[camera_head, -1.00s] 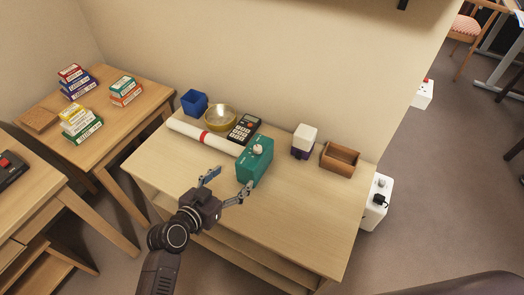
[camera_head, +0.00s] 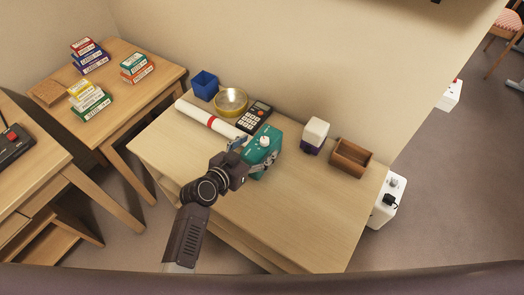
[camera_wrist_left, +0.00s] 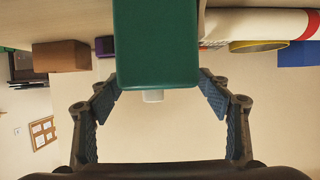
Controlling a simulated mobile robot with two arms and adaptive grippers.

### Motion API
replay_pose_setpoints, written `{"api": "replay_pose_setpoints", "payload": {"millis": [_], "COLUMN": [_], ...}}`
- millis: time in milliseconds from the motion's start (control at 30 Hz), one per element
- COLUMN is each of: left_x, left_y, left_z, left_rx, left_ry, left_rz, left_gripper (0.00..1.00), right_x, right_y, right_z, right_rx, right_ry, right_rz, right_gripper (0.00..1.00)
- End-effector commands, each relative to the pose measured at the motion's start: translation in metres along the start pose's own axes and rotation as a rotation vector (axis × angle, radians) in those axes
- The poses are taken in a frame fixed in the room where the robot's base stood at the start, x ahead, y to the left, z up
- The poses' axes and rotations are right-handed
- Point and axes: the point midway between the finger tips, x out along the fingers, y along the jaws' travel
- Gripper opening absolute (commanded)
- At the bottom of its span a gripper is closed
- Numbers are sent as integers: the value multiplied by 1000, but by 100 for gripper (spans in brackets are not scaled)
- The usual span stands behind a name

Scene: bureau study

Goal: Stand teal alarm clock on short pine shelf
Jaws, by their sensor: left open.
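The teal alarm clock (camera_head: 266,148) is a boxy teal block with a white knob on top. It stands upright on the pine table (camera_head: 300,215). My left gripper (camera_head: 251,160) is open at the clock's near side. In the left wrist view the clock (camera_wrist_left: 155,45) appears upside down, with its knob pointing down. The gripper's two blue-padded fingers (camera_wrist_left: 158,92) are spread to either side of it, their tips close to its edges. I cannot tell whether they touch it. I cannot pick out for certain which surface is the short pine shelf. My right gripper is not in view.
A white-and-purple block (camera_head: 315,136) and a wooden box (camera_head: 351,158) stand to the right. The table's front right is clear.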

Motion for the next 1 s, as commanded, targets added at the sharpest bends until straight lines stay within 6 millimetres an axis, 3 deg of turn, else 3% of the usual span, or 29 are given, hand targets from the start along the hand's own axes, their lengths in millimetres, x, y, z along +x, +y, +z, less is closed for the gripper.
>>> {"api": "replay_pose_setpoints", "payload": {"millis": [200, 533, 1000], "left_x": [24, 29, 29], "left_y": [0, 0, 0], "left_z": [0, 1, 1], "left_rx": [-1, 0, 0], "left_ry": [-1, -1, -2], "left_rz": [0, -1, 0], "left_gripper": [71, 71, 19], "right_x": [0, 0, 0], "right_y": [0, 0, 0], "right_z": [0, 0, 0], "right_rx": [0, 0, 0], "right_ry": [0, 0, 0], "right_rz": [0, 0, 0], "right_gripper": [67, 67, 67]}}
